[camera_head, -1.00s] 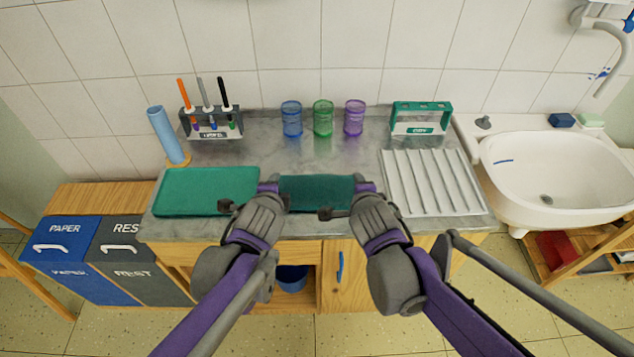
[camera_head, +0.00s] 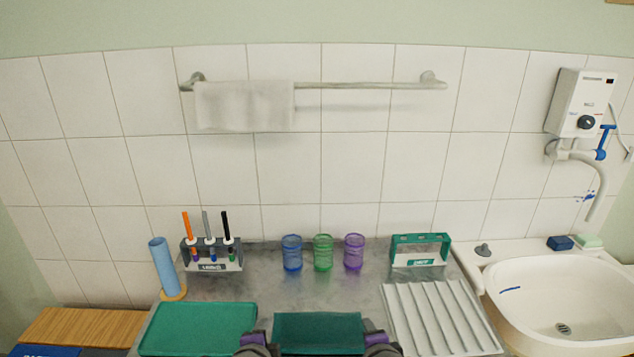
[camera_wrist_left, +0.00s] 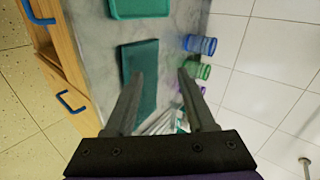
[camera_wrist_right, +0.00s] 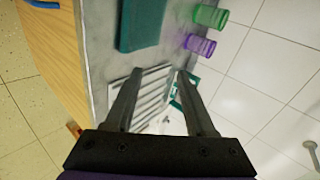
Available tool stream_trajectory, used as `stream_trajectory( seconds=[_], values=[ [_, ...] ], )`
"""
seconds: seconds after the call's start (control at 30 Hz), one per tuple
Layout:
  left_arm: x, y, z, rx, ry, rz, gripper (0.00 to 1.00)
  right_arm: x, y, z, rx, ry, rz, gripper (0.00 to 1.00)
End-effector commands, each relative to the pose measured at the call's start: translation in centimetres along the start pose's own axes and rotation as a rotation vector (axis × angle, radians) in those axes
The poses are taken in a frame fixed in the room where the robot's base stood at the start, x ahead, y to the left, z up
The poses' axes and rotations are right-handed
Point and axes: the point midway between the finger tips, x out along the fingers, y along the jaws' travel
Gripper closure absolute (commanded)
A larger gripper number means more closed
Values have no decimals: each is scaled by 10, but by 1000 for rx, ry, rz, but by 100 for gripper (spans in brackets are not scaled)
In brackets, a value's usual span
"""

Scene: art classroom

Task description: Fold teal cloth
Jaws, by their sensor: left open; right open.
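The teal cloth (camera_head: 318,330) lies flat on the grey counter at the bottom middle of the head view, as a dark teal rectangle. It also shows in the left wrist view (camera_wrist_left: 139,66) and in the right wrist view (camera_wrist_right: 142,24). My left gripper (camera_head: 256,342) is at the cloth's left side in the head view; its two fingers are apart and empty in its wrist view. My right gripper (camera_head: 376,342) is at the cloth's right side, its fingers also apart and empty. Most of both arms is below the head view.
A green tray (camera_head: 198,329) lies left of the cloth, a white ridged rack (camera_head: 440,318) right. Blue (camera_head: 291,253), green (camera_head: 323,252) and purple (camera_head: 354,252) cups stand behind. A white towel (camera_head: 244,106) hangs on a wall rail. A sink (camera_head: 568,300) is at right.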

Motion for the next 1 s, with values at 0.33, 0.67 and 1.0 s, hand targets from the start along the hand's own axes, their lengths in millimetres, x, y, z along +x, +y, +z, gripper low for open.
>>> stream_trajectory(
  seconds=[0.33,0.67,1.0],
  values=[
    [-62,58,65,-668,-150,174,45,-62,73,-47,-658,-50,224,45],
    [-113,118,89,-1256,-309,301,45,-113,137,-55,-1247,-290,319,45],
    [-125,136,91,-1414,-357,335,45,-125,155,-52,-1418,-381,308,45]
  ],
)
